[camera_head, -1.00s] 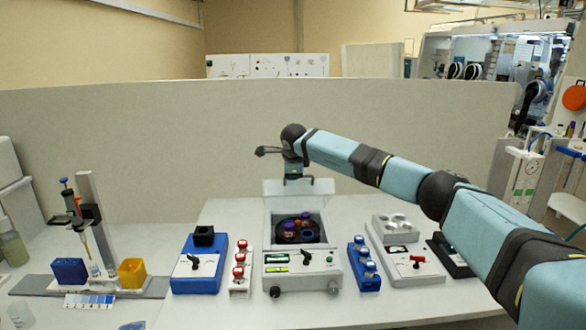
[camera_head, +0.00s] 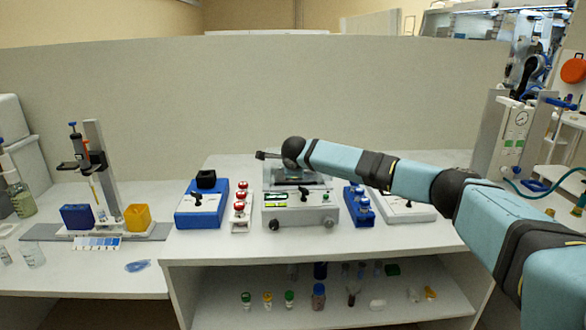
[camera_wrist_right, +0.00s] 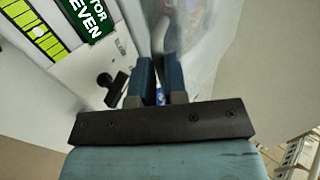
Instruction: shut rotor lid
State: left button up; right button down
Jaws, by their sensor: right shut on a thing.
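The centrifuge (camera_head: 284,216) is a white box with a front panel and knobs, in the middle of the bench in the head view. Its rotor lid (camera_head: 318,178) is folded down low over the bowl. I cannot tell whether it is fully seated. The rotor inside is hidden by the lid and my wrist. My right gripper (camera_wrist_right: 158,78) is shut on the lid's edge or handle, seen narrowly between its two fingers in the wrist view. My left gripper is out of view.
A blue device (camera_head: 201,208) and red-capped tubes (camera_head: 240,205) stand left of the centrifuge; a blue tube rack (camera_head: 359,206) and a white device (camera_head: 402,209) stand right. Several small bottles are on the shelf (camera_head: 330,308) below. A partition (camera_head: 240,90) stands behind.

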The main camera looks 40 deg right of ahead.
jog(key=shift+a+f, duration=0.1)
jog(key=shift+f, duration=0.2)
